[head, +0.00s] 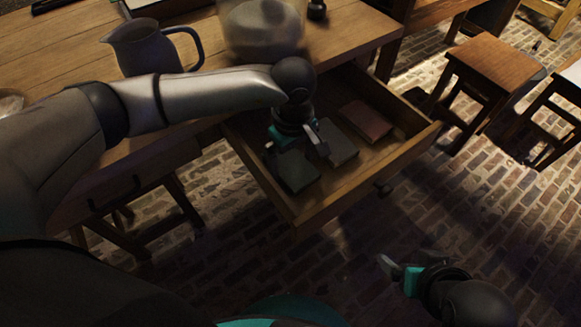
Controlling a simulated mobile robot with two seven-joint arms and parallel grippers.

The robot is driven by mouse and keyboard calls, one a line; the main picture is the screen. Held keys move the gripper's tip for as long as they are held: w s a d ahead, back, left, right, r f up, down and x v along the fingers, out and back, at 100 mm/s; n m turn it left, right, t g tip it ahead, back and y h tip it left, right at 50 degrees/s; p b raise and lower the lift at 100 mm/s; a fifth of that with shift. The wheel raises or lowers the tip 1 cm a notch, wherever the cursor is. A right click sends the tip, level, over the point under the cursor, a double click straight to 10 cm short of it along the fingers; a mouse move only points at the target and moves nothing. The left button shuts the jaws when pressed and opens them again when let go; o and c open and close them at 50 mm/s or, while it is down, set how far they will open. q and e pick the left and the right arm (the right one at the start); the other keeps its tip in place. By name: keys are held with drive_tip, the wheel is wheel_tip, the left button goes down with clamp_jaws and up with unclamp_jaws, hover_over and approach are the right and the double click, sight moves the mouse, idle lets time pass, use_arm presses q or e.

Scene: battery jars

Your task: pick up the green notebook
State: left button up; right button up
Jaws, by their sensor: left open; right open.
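The open drawer (318,218) holds three flat notebooks. The nearest one (298,176) is dark and looks green. A second dark, grey-green one (342,146) lies beside it in the middle; in this dim light I cannot be sure which is the green notebook. My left gripper (295,152) reaches down into the drawer with its jaws open. Its fingers are over the far part of the nearest notebook and the edge of the middle one; contact cannot be told. My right gripper (398,273) is open and empty, low over the floor outside the drawer.
A reddish-brown notebook (367,122) lies at the drawer's right. On the wooden table (345,35) stand a dark pitcher (145,50) and a large glass jar (262,28), close to my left arm. A wooden stool (495,62) stands at the right. The brick floor in front is clear.

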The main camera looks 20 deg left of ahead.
use_arm(q)
drive_tip(key=shift+f, duration=0.1)
drive_tip(key=c, duration=1.1)
drive_tip(key=shift+c, duration=0.2)
